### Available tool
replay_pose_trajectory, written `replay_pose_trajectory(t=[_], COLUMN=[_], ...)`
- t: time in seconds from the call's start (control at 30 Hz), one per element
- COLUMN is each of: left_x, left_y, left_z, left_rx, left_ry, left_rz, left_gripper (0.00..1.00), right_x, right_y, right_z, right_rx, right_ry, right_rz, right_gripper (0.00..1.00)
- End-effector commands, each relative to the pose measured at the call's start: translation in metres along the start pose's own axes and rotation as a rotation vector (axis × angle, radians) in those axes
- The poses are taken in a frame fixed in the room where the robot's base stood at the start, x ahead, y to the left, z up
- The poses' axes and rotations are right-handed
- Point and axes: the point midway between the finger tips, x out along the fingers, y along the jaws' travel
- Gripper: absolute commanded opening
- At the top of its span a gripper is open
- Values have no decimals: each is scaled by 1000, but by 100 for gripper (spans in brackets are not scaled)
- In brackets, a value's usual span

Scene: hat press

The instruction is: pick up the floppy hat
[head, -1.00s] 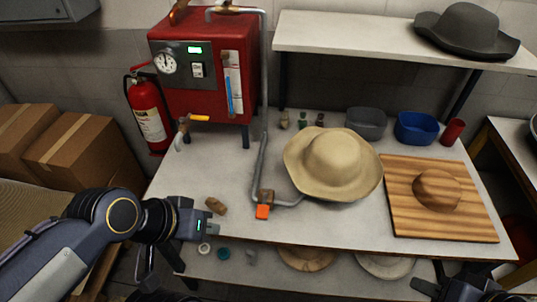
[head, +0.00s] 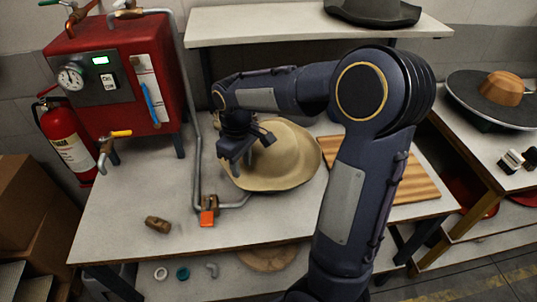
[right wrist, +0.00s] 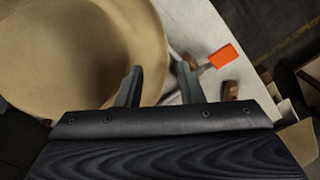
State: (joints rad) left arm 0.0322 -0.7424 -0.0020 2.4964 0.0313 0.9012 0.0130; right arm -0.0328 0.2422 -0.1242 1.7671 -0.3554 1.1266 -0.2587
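The floppy tan hat (head: 285,160) lies on the table (head: 130,195), brim spread wide, in the middle of the head view. My right arm hides part of it. My right gripper (head: 251,153) is over the hat's left side, fingers pointing down. In the right wrist view the gripper (right wrist: 158,84) is open, its two fingers apart. The hat (right wrist: 70,50) fills the left there, and its brim edge shows between the fingers. I cannot tell whether the fingers touch the brim. My left gripper is out of view.
A red steam machine (head: 120,80) with a pipe stands at the back left. An orange-handled valve (head: 208,217) is close to the hat's left. A wooden board (head: 405,190) lies to the right, partly behind my arm. A grey hat (head: 372,12) sits on the shelf (head: 240,35).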

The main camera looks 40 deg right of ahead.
Motion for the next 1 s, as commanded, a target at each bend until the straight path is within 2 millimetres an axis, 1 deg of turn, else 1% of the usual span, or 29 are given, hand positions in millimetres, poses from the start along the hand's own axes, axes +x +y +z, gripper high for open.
replay_pose_trajectory(t=[0.03,0.27,0.4,0.5,0.6,0.8,0.83,1.0], left_x=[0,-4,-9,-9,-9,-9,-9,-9], left_y=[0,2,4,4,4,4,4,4], left_z=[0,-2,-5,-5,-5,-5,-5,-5], left_rx=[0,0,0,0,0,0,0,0], left_ry=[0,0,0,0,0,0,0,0], left_rz=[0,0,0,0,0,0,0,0], left_gripper=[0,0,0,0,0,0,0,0], right_x=[6,31,52,66,72,73,73,72], right_y=[0,-4,-9,-8,-8,-8,-8,-8], right_z=[0,0,-2,-2,-2,-2,-2,-2], right_rx=[-2,-1,-2,1,2,2,2,1], right_ry=[-6,-6,-7,-5,-3,-1,-1,-1], right_rz=[-1,-2,-2,-2,-1,-1,-1,-1], right_gripper=[34,34,34,34,34,34,33,11])
